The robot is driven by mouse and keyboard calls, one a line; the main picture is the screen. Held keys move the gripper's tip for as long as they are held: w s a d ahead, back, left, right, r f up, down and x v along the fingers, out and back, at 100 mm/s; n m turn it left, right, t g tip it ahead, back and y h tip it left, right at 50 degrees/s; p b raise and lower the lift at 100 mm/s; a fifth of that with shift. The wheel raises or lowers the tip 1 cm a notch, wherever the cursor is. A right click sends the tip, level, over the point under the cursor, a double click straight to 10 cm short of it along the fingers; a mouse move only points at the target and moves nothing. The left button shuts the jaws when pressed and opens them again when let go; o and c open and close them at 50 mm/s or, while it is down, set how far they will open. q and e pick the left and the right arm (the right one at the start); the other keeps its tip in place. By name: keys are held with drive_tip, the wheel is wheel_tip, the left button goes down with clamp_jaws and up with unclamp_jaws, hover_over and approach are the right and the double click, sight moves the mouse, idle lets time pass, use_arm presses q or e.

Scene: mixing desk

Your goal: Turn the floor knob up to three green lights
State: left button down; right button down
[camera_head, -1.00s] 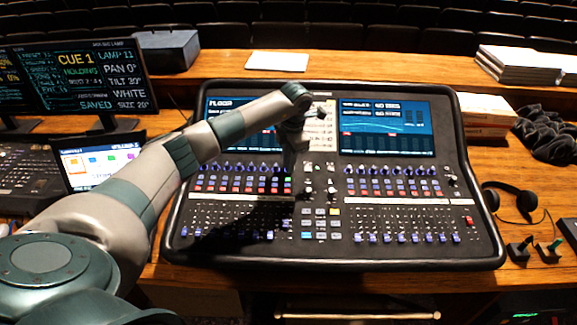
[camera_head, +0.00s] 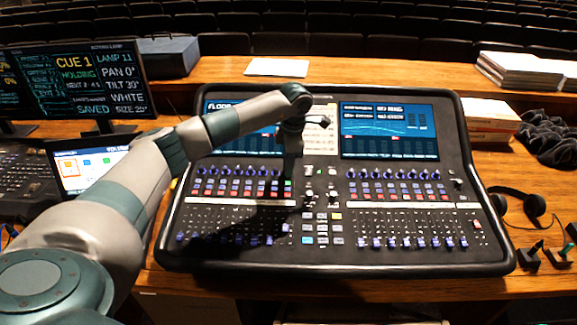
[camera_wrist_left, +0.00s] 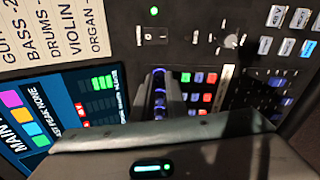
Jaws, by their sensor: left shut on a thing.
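The mixing desk (camera_head: 335,265) lies across the table, with two lit screens and rows of blue-lit knobs. My left gripper (camera_head: 288,174) reaches down to the right end of the left knob row. In the wrist view the left gripper (camera_wrist_left: 161,95) has its fingers shut around a blue-lit knob (camera_wrist_left: 159,84), taken as the floor knob; they cover most of it and its label. The left screen (camera_head: 240,130) has a heading that appears to read FLOOR. In the wrist view it shows green bars (camera_wrist_left: 103,83) and smaller red marks; the knob's light count is unclear. My right gripper is out of view.
Monitors (camera_head: 100,85) and a small tablet (camera_head: 85,165) stand at the left. Headphones (camera_head: 525,203) lie right of the desk, with black cloth (camera_head: 550,138) and stacked boxes (camera_head: 490,120) behind. Neighbouring knobs and buttons crowd the left fingertips.

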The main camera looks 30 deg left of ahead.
use_arm(q)
drive_tip(key=c, duration=1.7)
unclamp_jaws()
drive_tip(key=shift+c, duration=0.2)
drive_tip(key=shift+r, duration=0.1)
